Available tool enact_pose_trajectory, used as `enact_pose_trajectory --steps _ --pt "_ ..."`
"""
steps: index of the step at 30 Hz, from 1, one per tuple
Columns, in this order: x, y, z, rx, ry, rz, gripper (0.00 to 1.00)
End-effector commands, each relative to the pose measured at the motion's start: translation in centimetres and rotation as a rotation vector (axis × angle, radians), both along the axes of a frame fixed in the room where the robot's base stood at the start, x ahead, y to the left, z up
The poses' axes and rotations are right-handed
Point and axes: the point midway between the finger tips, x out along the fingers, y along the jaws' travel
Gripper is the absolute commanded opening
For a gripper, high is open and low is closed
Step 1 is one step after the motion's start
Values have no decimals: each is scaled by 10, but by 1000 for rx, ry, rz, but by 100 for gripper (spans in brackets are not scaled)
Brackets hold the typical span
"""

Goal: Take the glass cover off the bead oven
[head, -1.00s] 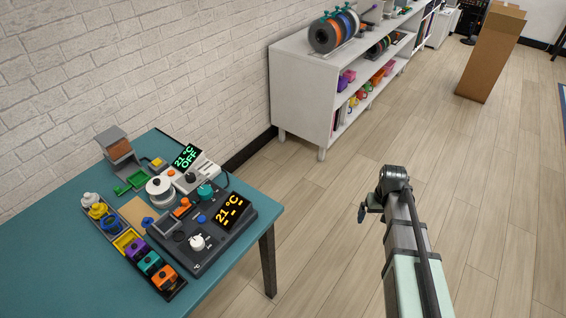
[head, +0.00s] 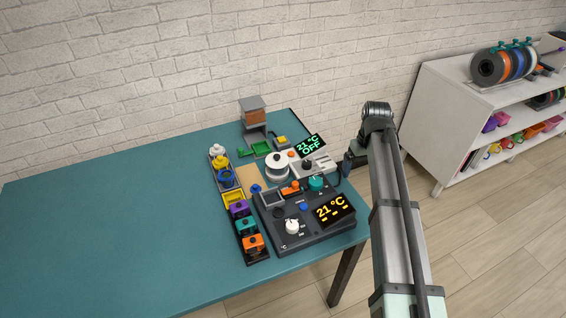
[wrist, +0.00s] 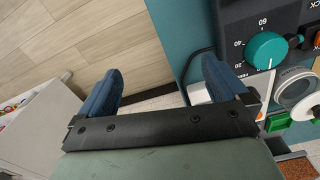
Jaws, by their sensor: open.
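A round white unit (head: 277,168) with a dark knob on top stands toward the back right of the teal table. It looks like the bead oven with its cover on, but the glass is too small to make out. In the wrist view a round pale rim with a grey disc (wrist: 297,88) shows at the right edge, partly cut off. My gripper (wrist: 160,72) is open and empty, with blue fingers spread over the floor beside the table edge. In the head view my gripper (head: 349,165) is mostly hidden by my arm, to the right of the unit.
A dark control panel (head: 300,238) with a teal dial (wrist: 265,50) stands in front. A tray of coloured knobbed pieces (head: 257,258) lies left. The table's left half (head: 110,230) is clear.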

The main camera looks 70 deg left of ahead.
Motion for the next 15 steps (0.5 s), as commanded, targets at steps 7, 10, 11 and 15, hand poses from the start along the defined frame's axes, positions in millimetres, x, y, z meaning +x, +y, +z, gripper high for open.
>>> enact_pose_trajectory --steps 7,10,11,15 --pt "-98 91 53 1 0 201 100" --pt "-138 118 72 2 -1 273 100" --pt "-149 124 78 1 0 292 100" --pt "-191 147 97 0 0 364 100"
